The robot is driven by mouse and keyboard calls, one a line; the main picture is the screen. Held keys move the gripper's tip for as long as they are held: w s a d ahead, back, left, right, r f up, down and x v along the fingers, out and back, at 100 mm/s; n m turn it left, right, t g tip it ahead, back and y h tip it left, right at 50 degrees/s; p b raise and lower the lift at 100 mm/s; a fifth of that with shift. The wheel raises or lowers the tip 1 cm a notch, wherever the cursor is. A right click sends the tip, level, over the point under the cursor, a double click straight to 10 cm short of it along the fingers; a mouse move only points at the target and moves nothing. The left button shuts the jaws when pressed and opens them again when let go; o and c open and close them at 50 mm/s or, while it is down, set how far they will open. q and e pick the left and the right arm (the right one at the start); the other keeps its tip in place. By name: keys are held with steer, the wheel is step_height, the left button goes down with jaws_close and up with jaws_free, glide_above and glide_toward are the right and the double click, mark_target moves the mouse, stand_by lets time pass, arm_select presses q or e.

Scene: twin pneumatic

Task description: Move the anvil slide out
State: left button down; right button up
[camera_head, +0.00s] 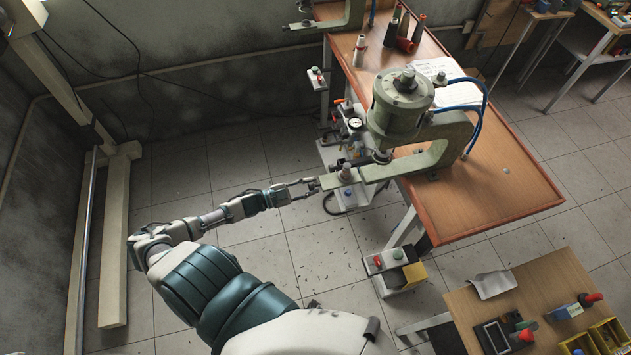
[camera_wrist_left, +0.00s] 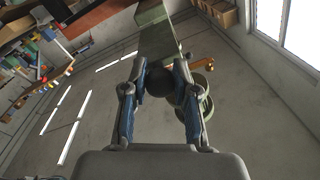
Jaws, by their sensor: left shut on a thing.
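The green pneumatic press (camera_head: 402,100) stands on the wooden bench, with its lower arm reaching out to the left. My left gripper (camera_head: 312,186) is at the slide's outer end. In the left wrist view its two fingers (camera_wrist_left: 160,76) are shut around a dark round knob (camera_wrist_left: 158,84), with the green bar (camera_wrist_left: 154,38) beyond it. The knob is hidden or too small to tell in the head view. My right gripper is not in view.
A smaller table (camera_head: 545,285) holds tools at bottom right.

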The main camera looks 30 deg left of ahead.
arm_select(q)
steer(key=shift+s+d+r, duration=0.1)
steer(key=shift+r, duration=0.05)
steer(key=c, duration=1.1)
jaws_free()
steer(key=shift+s, duration=0.15)
steer(key=shift+o, duration=1)
steer(key=shift+s+a, duration=0.15)
steer(key=shift+a, duration=0.15)
steer(key=v, duration=1.3)
steer(key=shift+w+a, duration=0.3)
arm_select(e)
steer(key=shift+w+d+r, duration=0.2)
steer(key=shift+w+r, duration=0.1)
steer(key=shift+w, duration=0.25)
